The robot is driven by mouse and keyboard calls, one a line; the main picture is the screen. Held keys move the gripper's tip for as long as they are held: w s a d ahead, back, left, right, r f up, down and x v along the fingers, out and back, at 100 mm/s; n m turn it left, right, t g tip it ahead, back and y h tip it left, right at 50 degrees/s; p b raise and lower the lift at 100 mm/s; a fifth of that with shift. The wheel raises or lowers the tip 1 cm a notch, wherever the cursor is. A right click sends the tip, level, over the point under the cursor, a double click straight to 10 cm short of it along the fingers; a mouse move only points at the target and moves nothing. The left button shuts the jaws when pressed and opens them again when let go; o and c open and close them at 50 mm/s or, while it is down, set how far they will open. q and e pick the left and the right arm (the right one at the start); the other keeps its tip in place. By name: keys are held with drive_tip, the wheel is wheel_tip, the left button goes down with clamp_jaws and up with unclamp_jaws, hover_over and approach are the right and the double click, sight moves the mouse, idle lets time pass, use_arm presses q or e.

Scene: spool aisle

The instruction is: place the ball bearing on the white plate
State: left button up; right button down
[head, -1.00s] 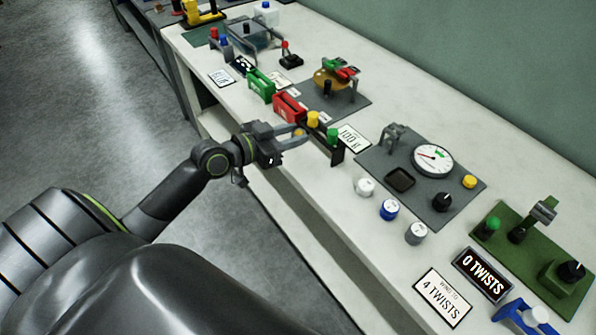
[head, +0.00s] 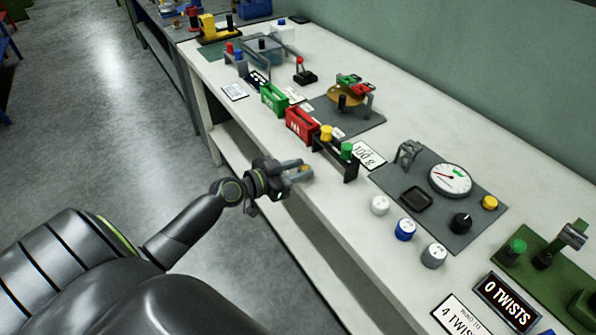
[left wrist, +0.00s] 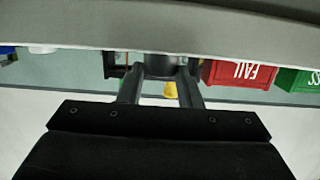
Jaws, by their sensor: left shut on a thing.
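My left gripper (head: 306,172) is out in front of the bench's front edge, below the black stand with yellow and green caps. In the head view only a small orange-yellow spot shows between the fingers. I cannot make out a white plate in either view. My right gripper is out of view.
The black stand (head: 350,172) and a red box (head: 300,125) are closest to the gripper on the bench. A green box (head: 274,98) stands farther back. A grey gauge board (head: 470,225) and several capped jars, one blue (head: 405,229), are to the right.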

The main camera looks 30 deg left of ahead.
use_arm(q)
drive_tip(key=shift+f, duration=0.15)
drive_tip(key=o, duration=1)
drive_tip(key=shift+r, duration=0.3)
drive_tip(key=b+v, duration=0.4)
drive_tip(key=v, duration=0.8)
drive_tip(key=shift+f, duration=0.15)
